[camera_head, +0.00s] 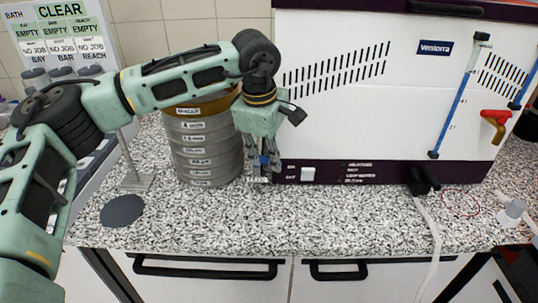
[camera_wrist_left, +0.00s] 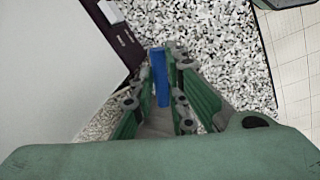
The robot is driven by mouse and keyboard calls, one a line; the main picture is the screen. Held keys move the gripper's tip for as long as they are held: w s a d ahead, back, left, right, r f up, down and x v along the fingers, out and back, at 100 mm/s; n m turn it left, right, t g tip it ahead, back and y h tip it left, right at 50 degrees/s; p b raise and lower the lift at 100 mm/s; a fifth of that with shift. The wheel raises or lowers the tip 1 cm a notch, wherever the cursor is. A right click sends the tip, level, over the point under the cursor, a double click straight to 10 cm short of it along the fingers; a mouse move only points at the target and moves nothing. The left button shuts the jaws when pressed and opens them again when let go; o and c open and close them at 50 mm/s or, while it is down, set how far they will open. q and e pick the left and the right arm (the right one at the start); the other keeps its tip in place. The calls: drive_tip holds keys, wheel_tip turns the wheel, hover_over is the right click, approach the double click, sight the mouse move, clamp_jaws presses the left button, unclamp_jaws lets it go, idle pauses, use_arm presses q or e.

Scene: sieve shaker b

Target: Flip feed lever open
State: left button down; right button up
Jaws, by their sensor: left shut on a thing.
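A white machine (camera_head: 350,100) with a dark purple lower front panel stands at the back of the speckled worktop. My left gripper (camera_head: 263,168) points down beside this panel's left end, in front of the machine. Its fingers are closed around a narrow blue piece (camera_head: 264,161) that looks like a lever handle. In the left wrist view the same blue piece (camera_wrist_left: 160,77) stands between the fingers of my left gripper (camera_wrist_left: 160,85). The fingers hide its base and how it is mounted. My right gripper is not in view.
A stack of grey labelled sieves (camera_head: 205,150) stands just left of my gripper. A dark round disc (camera_head: 122,210) lies at the front left. A red-handled valve (camera_head: 495,117) and blue level tube (camera_head: 455,100) are on the machine's right. The worktop's front middle is clear.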

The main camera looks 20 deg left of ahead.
use_arm(q)
drive_tip(key=m, duration=0.2)
drive_tip(key=shift+s+a+r+m+h, duration=0.1)
drive_tip(key=shift+s+a+m+h, duration=0.1)
drive_tip(key=shift+s+m+h, duration=0.15)
drive_tip(key=shift+s+a+r+m+g+h, duration=0.1)
drive_tip(key=shift+s+a+m+g+h, duration=0.2)
drive_tip(key=shift+m, duration=1.4)
drive_tip(key=shift+s+a+m+g+h, duration=0.15)
drive_tip(key=shift+a+m, duration=0.3)
drive_tip(key=shift+m, duration=1.2)
drive_tip(key=shift+s+a+r+m+g+h, duration=0.15)
drive_tip(key=shift+a+m+g, duration=0.15)
drive_tip(key=shift+m, duration=1.4)
drive_tip(key=shift+a+f, duration=0.1)
drive_tip(key=c, duration=2)
unclamp_jaws()
drive_tip(key=shift+o, duration=1.3)
drive_tip(key=shift+s+f, duration=0.1)
